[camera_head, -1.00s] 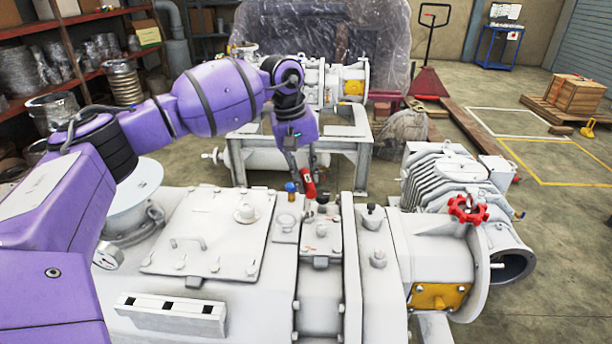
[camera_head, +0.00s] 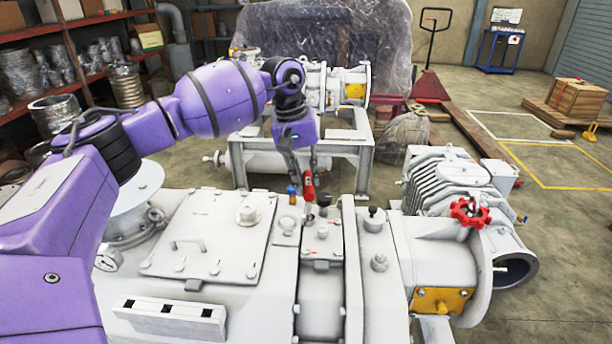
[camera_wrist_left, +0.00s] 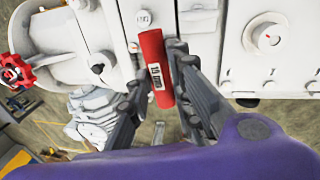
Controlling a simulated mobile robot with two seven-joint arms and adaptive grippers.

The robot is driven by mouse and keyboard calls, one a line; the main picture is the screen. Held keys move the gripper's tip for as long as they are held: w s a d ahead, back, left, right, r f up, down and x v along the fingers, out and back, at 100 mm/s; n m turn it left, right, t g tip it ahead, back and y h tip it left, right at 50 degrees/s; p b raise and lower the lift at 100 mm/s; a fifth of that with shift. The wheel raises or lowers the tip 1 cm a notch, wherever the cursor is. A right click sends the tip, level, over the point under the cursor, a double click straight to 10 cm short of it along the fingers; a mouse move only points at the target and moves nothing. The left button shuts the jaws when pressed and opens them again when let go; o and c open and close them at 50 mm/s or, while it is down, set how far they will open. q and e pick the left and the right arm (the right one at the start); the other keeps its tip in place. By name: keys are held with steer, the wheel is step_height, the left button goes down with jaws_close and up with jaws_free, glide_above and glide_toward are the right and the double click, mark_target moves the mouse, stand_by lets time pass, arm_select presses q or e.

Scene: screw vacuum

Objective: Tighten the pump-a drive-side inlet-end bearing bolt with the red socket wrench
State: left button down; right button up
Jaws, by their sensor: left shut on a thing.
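The red socket wrench (camera_head: 309,187) stands close to upright over the white pump's top, near the narrow cover with several small fittings. My left gripper (camera_head: 303,172) is shut on its red handle. In the left wrist view the handle (camera_wrist_left: 156,66) carries a white size label and lies between the fingers of the left gripper (camera_wrist_left: 160,82). The wrench's lower end is by the bearing cover (camera_head: 322,243); I cannot tell whether it touches a bolt. The bolt under it is hidden or too small to make out. My right gripper is not in view.
A red handwheel valve (camera_head: 469,212) rises at the pump's right end. A dark-topped fitting (camera_head: 374,217) stands right of the wrench. A second pump on a grey frame (camera_head: 360,150) is behind.

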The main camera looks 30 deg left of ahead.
arm_select(q)
steer(key=shift+f, duration=0.1)
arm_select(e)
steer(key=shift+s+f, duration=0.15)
arm_select(q)
steer(key=shift+w+r+p, duration=0.1)
steer(key=shift+r+p, duration=0.25)
steer(key=shift+r, duration=0.5)
steer(key=shift+r+p, duration=0.6)
steer(key=shift+r, duration=1.1)
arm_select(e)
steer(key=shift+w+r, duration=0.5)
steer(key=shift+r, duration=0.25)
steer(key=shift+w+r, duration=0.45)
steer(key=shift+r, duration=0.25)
